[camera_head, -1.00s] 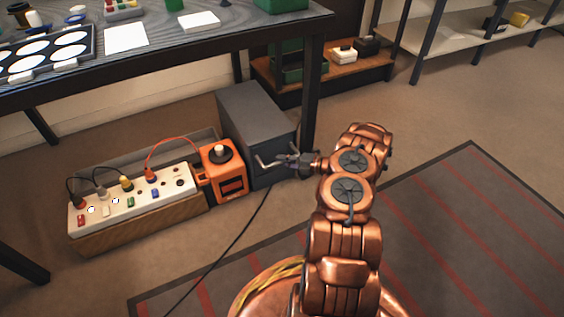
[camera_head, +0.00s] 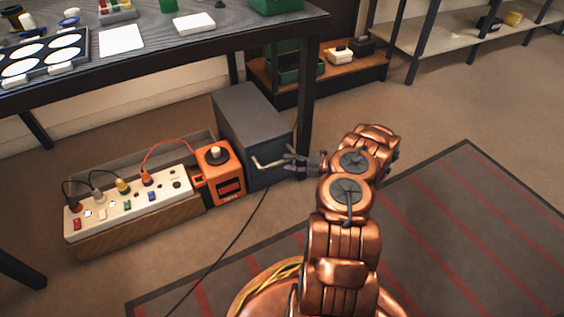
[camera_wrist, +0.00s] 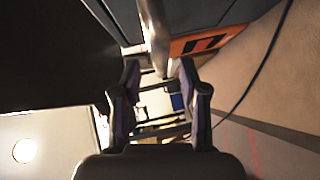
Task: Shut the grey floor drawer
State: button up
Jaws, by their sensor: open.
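The grey floor drawer unit (camera_head: 250,115) stands on the floor under the table, beside its right leg. Its light metal handle (camera_head: 268,163) sticks out from the front. I cannot tell how far the drawer is open. My gripper (camera_head: 290,160) is low in front of the unit, close to the handle's right end. In the wrist view my open gripper (camera_wrist: 160,80) has its two dark fingers apart. The handle bar (camera_wrist: 154,35) shows just beyond the gap between the fingertips, with the grey front (camera_wrist: 195,14) behind it. I cannot tell whether they touch.
An orange box (camera_head: 218,172) stands against the unit's left side. A white panel with sockets and cables (camera_head: 130,205) lies left of it. A black cable (camera_head: 238,238) crosses the floor. The dark table leg (camera_head: 306,100) is close behind my gripper. A striped mat (camera_head: 470,220) covers floor at right.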

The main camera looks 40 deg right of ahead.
jog(key=v, duration=0.8)
dwell(0.4)
